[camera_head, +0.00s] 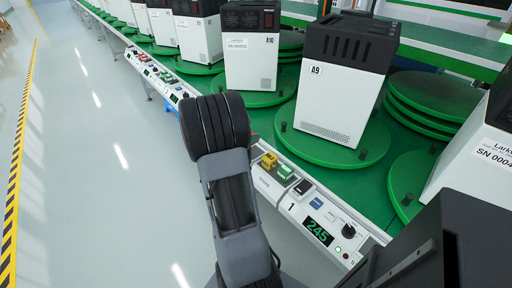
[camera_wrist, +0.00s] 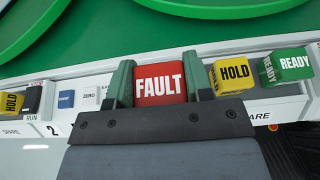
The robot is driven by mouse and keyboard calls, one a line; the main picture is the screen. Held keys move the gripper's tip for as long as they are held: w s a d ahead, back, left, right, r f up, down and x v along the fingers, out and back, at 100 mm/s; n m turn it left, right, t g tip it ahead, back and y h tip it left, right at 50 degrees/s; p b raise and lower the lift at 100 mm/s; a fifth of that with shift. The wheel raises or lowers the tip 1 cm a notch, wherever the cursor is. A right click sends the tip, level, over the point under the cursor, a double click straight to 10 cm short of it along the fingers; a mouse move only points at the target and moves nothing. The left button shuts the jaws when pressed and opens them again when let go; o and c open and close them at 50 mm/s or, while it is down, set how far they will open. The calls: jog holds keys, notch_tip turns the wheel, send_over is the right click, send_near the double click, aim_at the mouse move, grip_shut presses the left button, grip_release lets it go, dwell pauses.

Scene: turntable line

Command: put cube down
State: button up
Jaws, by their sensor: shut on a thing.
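In the wrist view, the red FAULT cube (camera_wrist: 158,88) sits between the two green fingers of my gripper (camera_wrist: 157,72). The gripper is shut on it, with the word facing the camera. The cube is over the pale control rail (camera_wrist: 92,83); I cannot tell whether its underside touches the rail. Just right of the gripper is a yellow HOLD cube (camera_wrist: 232,75), and right of that a green READY cube (camera_wrist: 286,66). In the head view my arm hides the gripper and the red cube.
Another yellow HOLD cube (camera_wrist: 12,103) is at the wrist view's left edge, near a blue button (camera_wrist: 66,99). In the head view, white machine A9 (camera_head: 335,98) stands on a green turntable (camera_head: 340,148) behind the rail. A panel display (camera_head: 318,231) reads 245. Open floor (camera_head: 85,170) lies left.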

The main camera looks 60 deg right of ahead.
aim_at(263, 144)
jog(key=shift+s+d+f+b, duration=0.2)
jog(key=shift+d+f, duration=0.5)
jog(key=shift+f, duration=0.15)
jog(key=shift+s+d+f+b, duration=0.15)
jog(key=shift+s+d+f, duration=0.05)
jog(key=shift+d+f, duration=0.55)
jog(key=shift+f+b, duration=0.3)
jog(key=shift+f, duration=1.35)
jog(key=shift+f, duration=0.1)
jog(key=shift+f, duration=0.15)
jog(key=o, duration=0.9)
jog(key=shift+o, duration=0.2)
